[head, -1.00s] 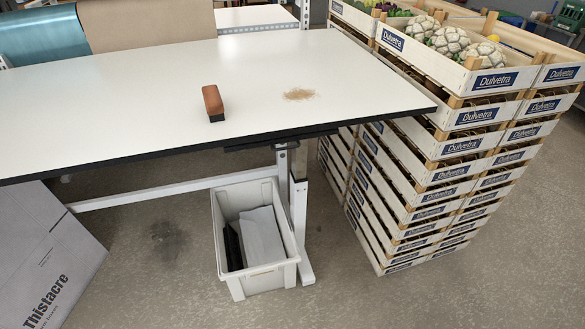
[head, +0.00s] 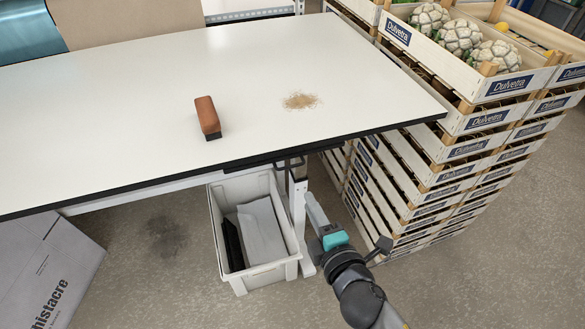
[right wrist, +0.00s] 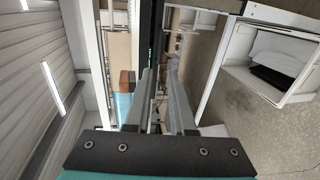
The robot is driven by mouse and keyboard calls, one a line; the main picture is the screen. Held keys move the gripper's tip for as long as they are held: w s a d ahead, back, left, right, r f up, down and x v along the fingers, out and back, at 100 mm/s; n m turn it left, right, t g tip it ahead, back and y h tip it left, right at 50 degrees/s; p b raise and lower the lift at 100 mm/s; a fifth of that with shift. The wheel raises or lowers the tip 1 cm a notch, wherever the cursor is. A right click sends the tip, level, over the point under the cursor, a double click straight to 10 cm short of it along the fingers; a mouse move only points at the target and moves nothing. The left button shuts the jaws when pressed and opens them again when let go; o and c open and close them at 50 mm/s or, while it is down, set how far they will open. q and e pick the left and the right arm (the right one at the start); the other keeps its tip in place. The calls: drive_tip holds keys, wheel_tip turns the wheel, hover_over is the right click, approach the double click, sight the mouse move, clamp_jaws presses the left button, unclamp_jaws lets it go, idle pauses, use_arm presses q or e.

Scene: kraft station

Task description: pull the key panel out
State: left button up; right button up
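The key panel seems to be the thin dark unit (head: 262,161) under the front edge of the white table in the head view, near the table's right leg. Its face is mostly hidden by the tabletop. In the right wrist view a dark strip with small green marks (right wrist: 150,52) lies beyond the fingertips; I cannot tell if it is the panel. My right gripper (head: 311,202) is below and to the right of the panel, apart from it. In the right wrist view its two fingers (right wrist: 165,72) stand apart with nothing between them. My left gripper is not in view.
The white table (head: 120,110) carries a brown-topped brush (head: 208,117) and a patch of brown crumbs (head: 299,101). A grey bin (head: 262,278) stands under it beside the table leg (head: 298,215). Stacked Dulvetra crates (head: 435,180) rise at right. A Thistacre box (head: 45,275) leans at left.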

drive_tip(key=b+x, duration=0.1)
drive_tip(key=x, duration=1.2)
drive_tip(key=shift+w, duration=0.2)
drive_tip(key=shift+f, duration=0.1)
drive_tip(key=shift+c, duration=0.4)
clamp_jaws()
idle(0.5)
